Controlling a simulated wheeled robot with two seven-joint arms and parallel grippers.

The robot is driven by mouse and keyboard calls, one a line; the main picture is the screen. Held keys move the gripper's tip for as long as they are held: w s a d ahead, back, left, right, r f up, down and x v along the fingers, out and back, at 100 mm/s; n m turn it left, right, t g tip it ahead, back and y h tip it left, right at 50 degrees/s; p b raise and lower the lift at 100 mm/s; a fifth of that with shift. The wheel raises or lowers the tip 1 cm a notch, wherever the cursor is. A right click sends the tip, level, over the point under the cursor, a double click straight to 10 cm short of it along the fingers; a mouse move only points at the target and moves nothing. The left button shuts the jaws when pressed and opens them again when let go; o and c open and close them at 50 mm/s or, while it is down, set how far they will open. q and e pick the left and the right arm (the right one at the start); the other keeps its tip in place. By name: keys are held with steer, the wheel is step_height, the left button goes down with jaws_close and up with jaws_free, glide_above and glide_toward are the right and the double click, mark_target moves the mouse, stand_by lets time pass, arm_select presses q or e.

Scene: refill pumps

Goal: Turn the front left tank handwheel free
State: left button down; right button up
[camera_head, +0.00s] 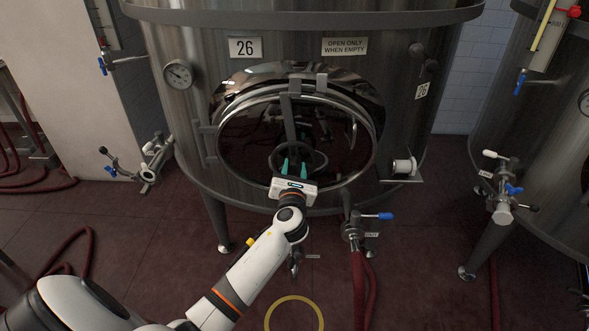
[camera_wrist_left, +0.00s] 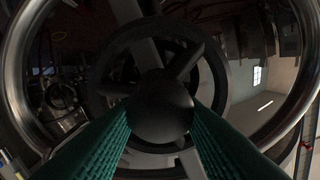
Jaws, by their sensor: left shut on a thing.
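The tank (camera_head: 410,100) marked 26 has a round, shiny manway door (camera_head: 236,150) low on its front. A dark handwheel (camera_head: 323,158) sits in front of the door, on an upright bar (camera_head: 289,112). My left gripper (camera_head: 293,165) reaches it from below, with its teal fingers inside the wheel's outline. In the left wrist view the fingers lie on both sides of the wheel's dark round hub (camera_wrist_left: 160,106), shut on it. Spokes and a rim show around the hub. My right gripper is not in view.
A valve with a blue handle (camera_head: 372,216) and a red hose (camera_head: 360,280) stands below the tank, right of my left arm. Another valve (camera_head: 148,172) sticks out at the tank's left. A second tank (camera_head: 540,130) stands right. A yellow ring (camera_head: 294,298) shows near the floor.

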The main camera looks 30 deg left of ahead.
arm_select(q)
steer(key=n, duration=0.7)
steer(key=shift+s+a+f+b, duration=0.1)
steer(key=shift+a+b, duration=0.05)
steer(key=shift+b, duration=0.25)
steer(key=n+b, duration=0.1)
steer(key=n, duration=0.3)
steer(key=shift+f+n, duration=0.1)
steer(key=shift+n, duration=0.2)
steer(key=shift+a+n+b, duration=0.15)
steer(key=shift+n+b, duration=0.75)
steer(key=shift+n, duration=1.3)
steer(key=shift+s, duration=0.1)
steer(key=c, duration=0.9)
jaws_free()
steer(key=shift+c, duration=0.2)
